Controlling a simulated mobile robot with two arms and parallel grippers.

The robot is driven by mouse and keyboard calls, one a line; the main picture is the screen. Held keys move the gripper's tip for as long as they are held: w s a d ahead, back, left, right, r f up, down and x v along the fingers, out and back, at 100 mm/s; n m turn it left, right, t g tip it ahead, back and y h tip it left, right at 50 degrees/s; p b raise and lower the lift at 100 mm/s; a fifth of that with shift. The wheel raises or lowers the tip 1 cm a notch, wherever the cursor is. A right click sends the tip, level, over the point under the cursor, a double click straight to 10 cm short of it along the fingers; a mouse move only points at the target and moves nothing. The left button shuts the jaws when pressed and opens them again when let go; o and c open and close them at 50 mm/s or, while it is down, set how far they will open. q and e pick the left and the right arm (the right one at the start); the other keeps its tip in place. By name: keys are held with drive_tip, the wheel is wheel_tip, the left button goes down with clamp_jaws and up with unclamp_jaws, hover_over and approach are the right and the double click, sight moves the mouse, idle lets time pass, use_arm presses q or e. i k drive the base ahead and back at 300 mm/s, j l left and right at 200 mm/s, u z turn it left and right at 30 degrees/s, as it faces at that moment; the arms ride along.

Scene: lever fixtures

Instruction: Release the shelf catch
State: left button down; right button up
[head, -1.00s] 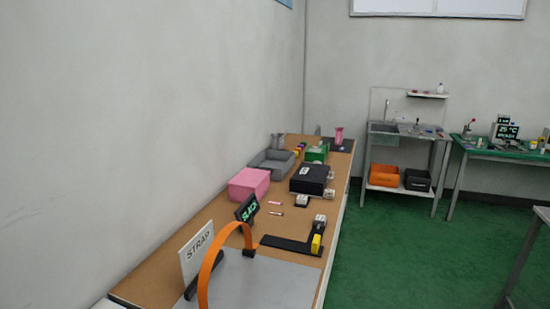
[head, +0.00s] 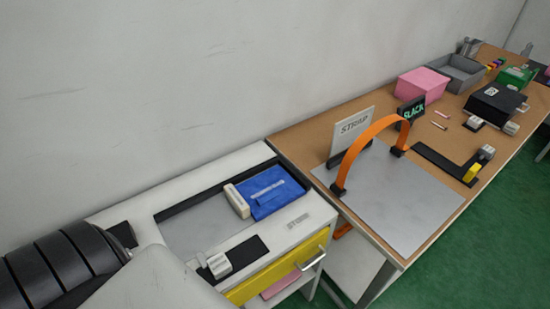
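No part is clearly marked as the shelf catch, so I cannot tell which one it is. A white block-like fitting (head: 219,265) sits on a black plate at the front of the white cabinet top (head: 307,206). Below it is a yellow drawer front (head: 252,284) with a metal handle (head: 312,258). Another off-white block (head: 237,201) stands against a blue pad (head: 272,190) in the recessed grey tray area. Neither gripper shows in the head view. A dark ribbed part and a pale link, probably mine, cover the lower left corner.
To the right, a brown bench carries a grey plate (head: 390,200) with an orange strap arch (head: 366,143), a STRAP sign (head: 353,130) and a SLACK display (head: 411,111). Behind are a pink box (head: 422,84) and a black box (head: 497,103). Green floor (head: 460,250) lies clear at right.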

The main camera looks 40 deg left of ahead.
sight(219, 266)
drive_tip(key=u, duration=1.4)
